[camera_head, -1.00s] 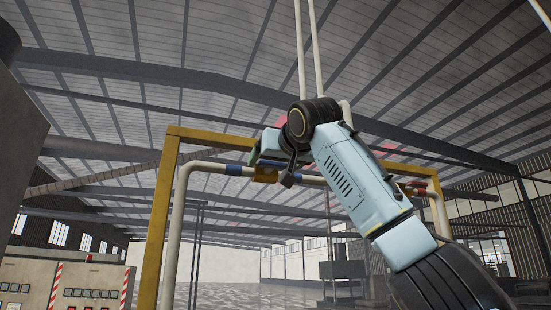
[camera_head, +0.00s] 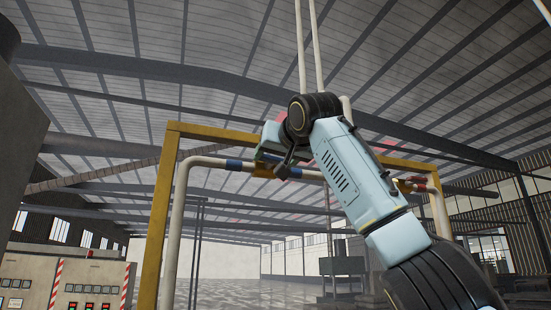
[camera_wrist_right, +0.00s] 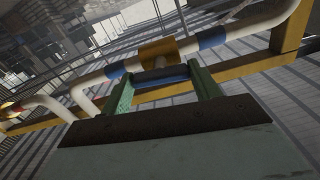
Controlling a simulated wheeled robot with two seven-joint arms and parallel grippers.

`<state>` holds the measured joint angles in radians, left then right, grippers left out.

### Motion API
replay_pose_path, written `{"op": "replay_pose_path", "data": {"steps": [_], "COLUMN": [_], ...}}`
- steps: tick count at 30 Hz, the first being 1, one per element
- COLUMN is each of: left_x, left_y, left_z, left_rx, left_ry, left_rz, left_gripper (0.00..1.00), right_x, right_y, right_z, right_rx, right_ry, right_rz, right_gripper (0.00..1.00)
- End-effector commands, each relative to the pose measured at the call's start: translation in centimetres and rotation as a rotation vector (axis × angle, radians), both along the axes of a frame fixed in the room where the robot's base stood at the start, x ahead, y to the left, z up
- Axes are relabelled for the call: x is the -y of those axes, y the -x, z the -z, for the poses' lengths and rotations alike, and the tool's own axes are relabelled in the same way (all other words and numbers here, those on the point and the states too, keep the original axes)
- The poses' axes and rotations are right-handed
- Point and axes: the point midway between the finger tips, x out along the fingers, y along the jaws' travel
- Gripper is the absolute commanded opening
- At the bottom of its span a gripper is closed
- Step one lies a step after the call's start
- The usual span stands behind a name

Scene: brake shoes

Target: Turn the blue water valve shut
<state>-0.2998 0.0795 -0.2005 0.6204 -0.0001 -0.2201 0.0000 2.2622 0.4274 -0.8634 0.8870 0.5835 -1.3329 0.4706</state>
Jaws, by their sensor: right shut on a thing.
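The blue valve handle (camera_wrist_right: 160,74) is a short blue bar in the right wrist view, beneath a yellow valve body (camera_wrist_right: 158,52) on a white pipe. My right gripper (camera_wrist_right: 160,80) has its two green fingers on either side of the bar and is shut on it. In the head view my right gripper (camera_head: 263,154) reaches up to the pipe, and my wrist hides most of the handle. The yellow body (camera_head: 263,171) shows just below it. How far the valve is turned cannot be told. My left gripper is not in view.
The white pipe (camera_head: 180,205) with blue bands runs beneath a yellow frame (camera_head: 158,215). A red-banded pipe section (camera_head: 420,187) is at the right, partly behind my arm. A control cabinet (camera_head: 60,280) stands lower left. Open floor lies beyond the frame.

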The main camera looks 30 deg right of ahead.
Motion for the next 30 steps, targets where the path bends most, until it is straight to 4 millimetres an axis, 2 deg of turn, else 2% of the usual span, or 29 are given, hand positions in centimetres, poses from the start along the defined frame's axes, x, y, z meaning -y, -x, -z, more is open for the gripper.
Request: {"op": "replay_pose_path", "data": {"steps": [30], "left_x": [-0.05], "left_y": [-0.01], "left_z": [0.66], "left_rx": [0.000], "left_ry": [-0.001], "left_rz": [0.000], "left_gripper": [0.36], "right_x": [-0.08], "right_y": [0.00], "right_z": [-0.09], "right_rx": [0.221], "right_ry": [-0.911], "right_rz": [-0.001], "right_gripper": [0.39]}}
